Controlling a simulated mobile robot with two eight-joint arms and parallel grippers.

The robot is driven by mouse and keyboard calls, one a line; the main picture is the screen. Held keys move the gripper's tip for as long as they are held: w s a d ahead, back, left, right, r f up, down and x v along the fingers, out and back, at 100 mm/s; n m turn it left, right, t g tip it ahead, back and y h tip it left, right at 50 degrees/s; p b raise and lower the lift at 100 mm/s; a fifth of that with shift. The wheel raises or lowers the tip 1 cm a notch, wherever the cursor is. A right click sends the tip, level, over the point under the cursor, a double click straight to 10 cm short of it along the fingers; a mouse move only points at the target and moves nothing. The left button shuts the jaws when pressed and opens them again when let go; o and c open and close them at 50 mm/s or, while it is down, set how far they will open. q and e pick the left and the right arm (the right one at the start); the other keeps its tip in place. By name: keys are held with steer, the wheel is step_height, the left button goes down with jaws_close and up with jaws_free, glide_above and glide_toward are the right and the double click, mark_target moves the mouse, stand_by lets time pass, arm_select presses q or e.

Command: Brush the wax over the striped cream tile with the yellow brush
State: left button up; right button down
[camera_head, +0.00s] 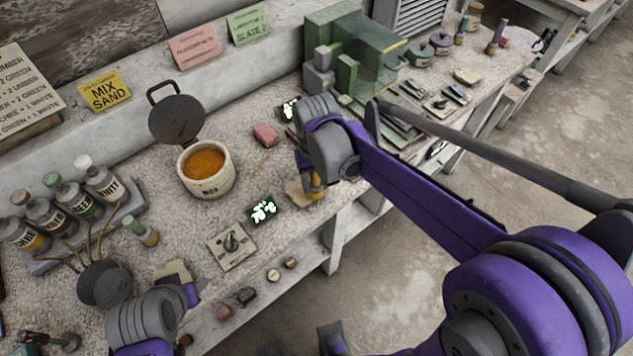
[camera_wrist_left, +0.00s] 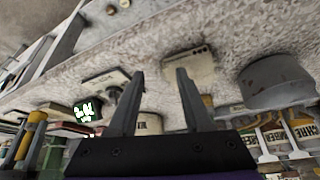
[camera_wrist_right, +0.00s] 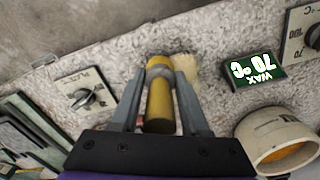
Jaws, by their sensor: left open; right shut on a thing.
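My right gripper (camera_head: 312,180) is shut on the yellow brush (camera_wrist_right: 160,95), above the worktop near its front edge. The brush also shows in the head view (camera_head: 316,188). The wax pot (camera_head: 209,182) stands open with orange wax (camera_head: 203,162) inside, left of the brush. My left gripper (camera_wrist_left: 160,74) is open and empty, low over the front of the worktop. A pale cream block (camera_wrist_left: 189,66) lies just beyond its fingers. I cannot make out stripes on it, and cannot identify the striped cream tile.
A display reading 70 °C (camera_head: 262,210) and a dial plate (camera_head: 232,245) lie between the grippers. Bottles (camera_head: 75,200) and a grey pot (camera_head: 104,284) stand at left. A green glass-sided box (camera_head: 360,60) stands at the back. A pink block (camera_head: 265,135) lies behind the brush.

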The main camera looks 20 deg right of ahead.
steer(key=shift+w+a, duration=0.3)
steer(key=shift+w, duration=0.5)
steer(key=shift+w+a, duration=0.25)
steer(key=shift+w, duration=0.55)
steer(key=shift+s, duration=0.1)
steer(key=shift+s+d, duration=0.35)
steer(key=shift+s, duration=0.55)
steer(key=shift+s+d, duration=0.3)
steer(key=shift+s, duration=0.55)
steer(key=shift+w, duration=0.15)
steer(key=shift+w+a, duration=0.35)
steer(key=shift+w, duration=0.5)
steer(key=shift+w+a, duration=0.3)
steer(key=shift+w, duration=0.55)
steer(key=shift+s, duration=0.1)
